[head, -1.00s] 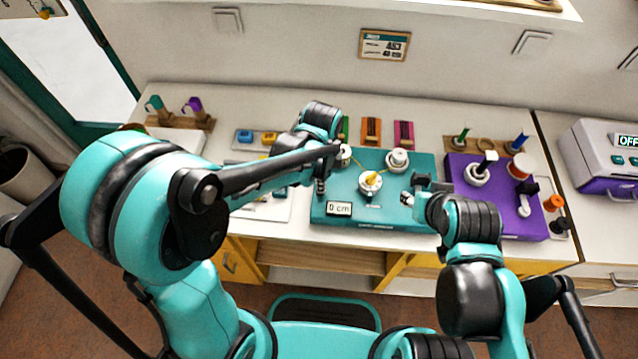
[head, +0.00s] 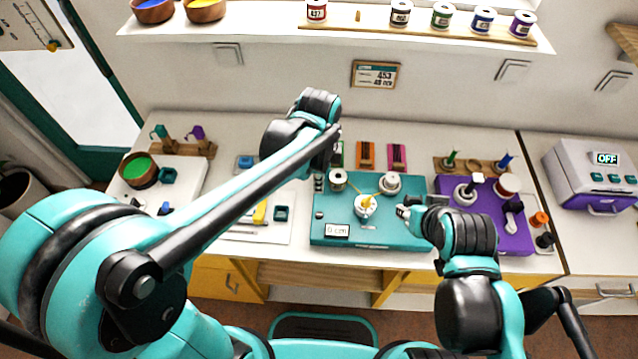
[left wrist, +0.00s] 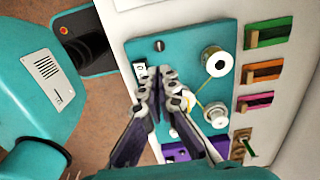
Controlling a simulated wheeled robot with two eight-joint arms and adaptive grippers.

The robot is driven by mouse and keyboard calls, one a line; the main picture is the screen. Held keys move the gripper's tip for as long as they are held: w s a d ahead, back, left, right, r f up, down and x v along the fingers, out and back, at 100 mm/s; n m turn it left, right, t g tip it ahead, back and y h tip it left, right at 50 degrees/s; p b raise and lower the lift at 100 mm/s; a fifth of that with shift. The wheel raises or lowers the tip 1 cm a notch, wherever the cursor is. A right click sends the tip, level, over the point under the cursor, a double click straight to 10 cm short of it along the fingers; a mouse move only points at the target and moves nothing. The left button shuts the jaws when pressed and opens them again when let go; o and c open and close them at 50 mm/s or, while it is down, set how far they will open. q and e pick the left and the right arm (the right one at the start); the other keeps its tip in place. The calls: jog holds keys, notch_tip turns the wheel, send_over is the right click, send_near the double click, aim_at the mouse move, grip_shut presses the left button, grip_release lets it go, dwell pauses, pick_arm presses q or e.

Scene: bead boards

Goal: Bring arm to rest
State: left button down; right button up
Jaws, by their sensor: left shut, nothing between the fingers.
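My left arm reaches in from the left over the bench. In the head view the fingertips of my left gripper (head: 319,182) show small near the left edge of the teal board (head: 387,236), partly hidden by the arm. In the left wrist view the left gripper (left wrist: 156,92) hangs over the teal board (left wrist: 185,38); its fingers converge at the tips and hold nothing. A yellow strand runs between white spools (left wrist: 216,62) on the board. My right gripper (head: 404,212) is at the board's right side; its finger opening is unclear.
A purple board (head: 512,238) with posts and spools stands to the right, then a grey box (head: 600,165) marked OFF. A white tray (head: 275,233) and a bowl with green contents (head: 139,169) lie left. A shelf with spools (head: 400,14) runs above the bench.

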dwell(0.5)
pick_arm(q)
jog(key=s+a+r+n+t+b, duration=0.1)
jog(key=s+a+n+t, duration=0.2)
jog(key=a+n, duration=0.4)
jog(key=s+a+r+n+t+b, duration=0.1)
jog(key=s+a+n+t, duration=0.3)
jog(key=a+n, duration=0.3)
jog(key=s+n, duration=0.1)
jog(key=n, duration=0.3)
jog(key=shift+s+r, duration=0.3)
jog(key=shift+r, duration=0.05)
